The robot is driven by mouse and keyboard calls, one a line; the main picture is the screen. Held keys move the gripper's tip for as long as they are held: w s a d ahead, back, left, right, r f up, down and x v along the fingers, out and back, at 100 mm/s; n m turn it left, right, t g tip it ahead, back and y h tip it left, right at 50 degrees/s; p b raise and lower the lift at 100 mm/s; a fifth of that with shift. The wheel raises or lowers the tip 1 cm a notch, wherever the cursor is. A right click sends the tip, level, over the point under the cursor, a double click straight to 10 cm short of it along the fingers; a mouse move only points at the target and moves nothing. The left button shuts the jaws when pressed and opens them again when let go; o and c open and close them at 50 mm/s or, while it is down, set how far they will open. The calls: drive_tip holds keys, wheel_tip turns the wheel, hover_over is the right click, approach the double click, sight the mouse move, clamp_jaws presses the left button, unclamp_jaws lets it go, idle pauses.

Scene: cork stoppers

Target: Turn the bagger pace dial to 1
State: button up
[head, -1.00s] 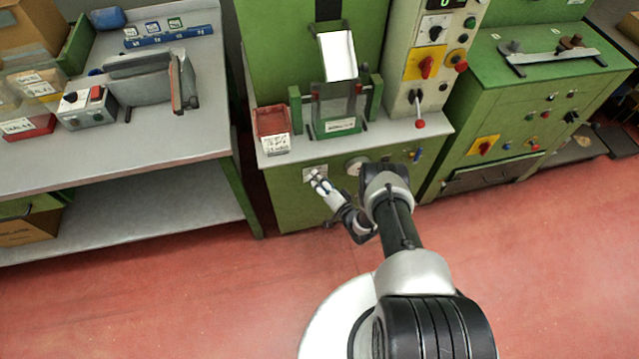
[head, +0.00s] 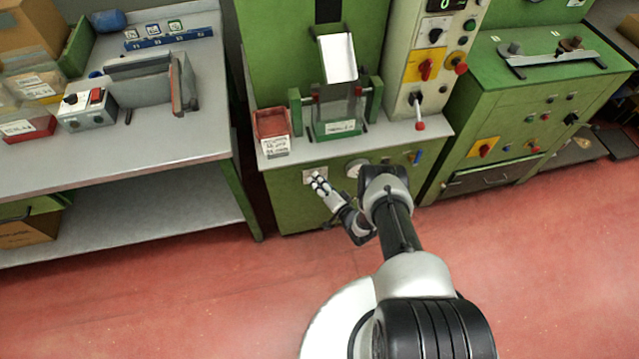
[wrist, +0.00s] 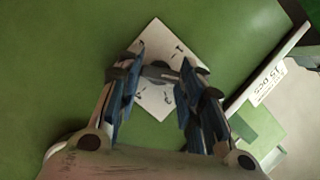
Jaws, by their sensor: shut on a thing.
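The bagger pace dial (wrist: 158,72) is a small dark knob on a white plate (wrist: 152,27) with black marks, set on the green front panel of the middle machine. My gripper (wrist: 160,74) is shut on the knob, one finger on each side of it. The plate looks turned like a diamond in the wrist view. One mark near its upper right looks like a 1; the others are too small or covered to read, and I cannot tell where the knob points. In the head view, my gripper (head: 317,180) is at the plate (head: 308,177), hiding the knob.
A round pale dial (head: 354,168) is right of the plate on the same panel. The bench top above holds a red bin (head: 271,122) and a lever with a red knob (head: 420,126). A grey workbench (head: 130,140) stands to the left. The red floor in front is clear.

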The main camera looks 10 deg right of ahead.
idle(0.3)
drive_tip(key=n, duration=0.1)
drive_tip(key=n+h+p, duration=0.1)
drive_tip(key=n, duration=0.1)
drive_tip(key=n+g+h, duration=0.1)
drive_tip(key=shift+a+r+p, duration=0.2)
drive_tip(key=shift+a+p, duration=0.05)
drive_tip(key=shift+p, duration=0.15)
drive_tip(key=n+h, duration=0.3)
drive_tip(key=n, duration=0.1)
drive_tip(key=shift+a, duration=0.15)
drive_tip(key=shift+n, duration=0.3)
idle(0.3)
drive_tip(key=o, duration=1.1)
drive_tip(key=shift+c, duration=0.2)
